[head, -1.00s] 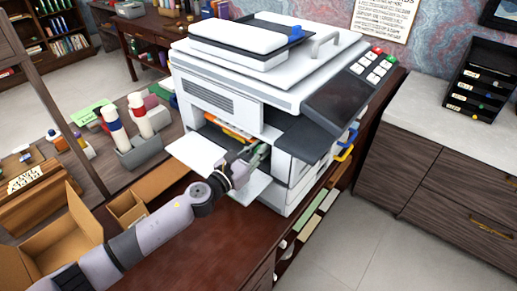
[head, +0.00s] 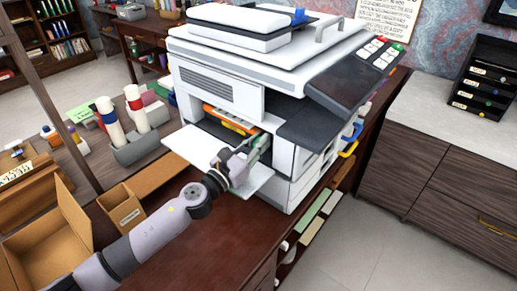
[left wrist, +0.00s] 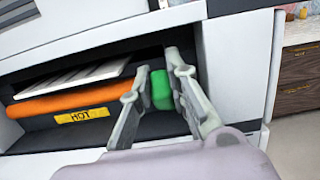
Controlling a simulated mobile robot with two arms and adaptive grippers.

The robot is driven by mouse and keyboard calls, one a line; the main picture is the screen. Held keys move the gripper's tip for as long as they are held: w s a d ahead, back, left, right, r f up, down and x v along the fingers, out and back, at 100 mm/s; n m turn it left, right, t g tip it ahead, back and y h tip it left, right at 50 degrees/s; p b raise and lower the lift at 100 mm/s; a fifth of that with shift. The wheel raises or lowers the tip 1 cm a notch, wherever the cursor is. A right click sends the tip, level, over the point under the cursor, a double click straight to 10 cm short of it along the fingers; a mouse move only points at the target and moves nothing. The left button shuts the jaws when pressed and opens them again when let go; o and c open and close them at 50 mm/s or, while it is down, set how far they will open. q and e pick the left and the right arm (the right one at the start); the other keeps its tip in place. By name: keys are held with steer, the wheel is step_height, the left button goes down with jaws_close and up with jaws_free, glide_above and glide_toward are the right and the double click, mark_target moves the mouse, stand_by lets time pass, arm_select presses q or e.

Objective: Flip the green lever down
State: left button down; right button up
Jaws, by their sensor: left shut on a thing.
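The green lever (left wrist: 161,90) shows in the left wrist view as a green block inside the printer's open front bay. My left gripper (left wrist: 158,76) has one finger on each side of it and is shut on it. In the head view my left gripper (head: 246,156) reaches into the right part of the bay, above the lowered white door flap. The lever's base is hidden by the fingers. My right gripper is not in view.
An orange roller (left wrist: 75,101) with a yellow HOT label lies left of the lever. The white flap (head: 190,146) sticks out below the bay. A dark side panel (head: 305,129) overhangs on the right. Open cardboard boxes (head: 50,235) stand at the left.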

arm_select(q)
steer(key=c, duration=1.5)
jaws_free()
steer(key=v, duration=1.2)
